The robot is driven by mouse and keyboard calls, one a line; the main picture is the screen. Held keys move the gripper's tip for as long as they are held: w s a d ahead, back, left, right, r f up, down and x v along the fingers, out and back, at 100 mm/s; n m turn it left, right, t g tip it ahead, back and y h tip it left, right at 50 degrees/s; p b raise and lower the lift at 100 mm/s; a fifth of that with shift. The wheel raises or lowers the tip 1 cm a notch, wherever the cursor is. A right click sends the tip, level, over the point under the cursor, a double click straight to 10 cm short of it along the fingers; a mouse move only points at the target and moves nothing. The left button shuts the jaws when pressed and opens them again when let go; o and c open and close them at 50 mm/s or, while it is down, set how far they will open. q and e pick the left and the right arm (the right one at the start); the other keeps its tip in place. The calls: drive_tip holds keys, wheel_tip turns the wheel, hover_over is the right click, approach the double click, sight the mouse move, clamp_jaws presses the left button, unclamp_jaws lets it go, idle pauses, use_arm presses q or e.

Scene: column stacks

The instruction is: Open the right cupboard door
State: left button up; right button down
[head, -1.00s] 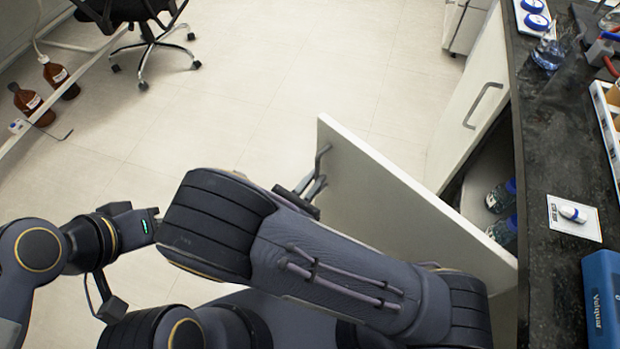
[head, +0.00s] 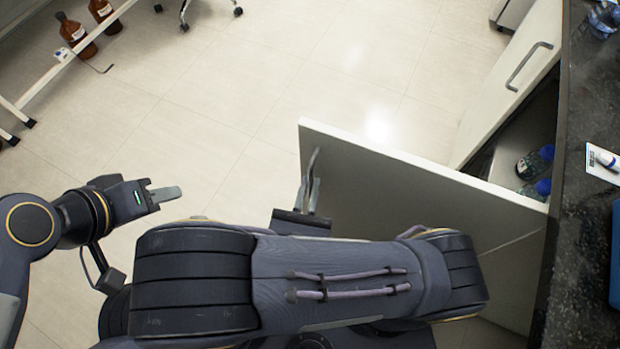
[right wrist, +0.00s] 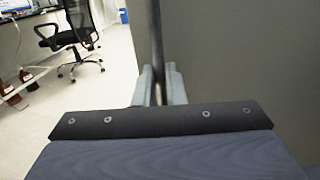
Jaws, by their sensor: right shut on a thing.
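My right forearm covers the lower part of the door. My left gripper (head: 165,195) is over the floor at the left, apart from the door, and its finger gap is unclear.
Clear bottles with blue caps (head: 535,162) stand inside the open cupboard. Brown bottles (head: 75,38) stand far left. The tiled floor (head: 260,80) beyond the door is clear.

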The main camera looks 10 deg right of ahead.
idle(0.3)
drive_tip(key=c, duration=1.5)
unclamp_jaws()
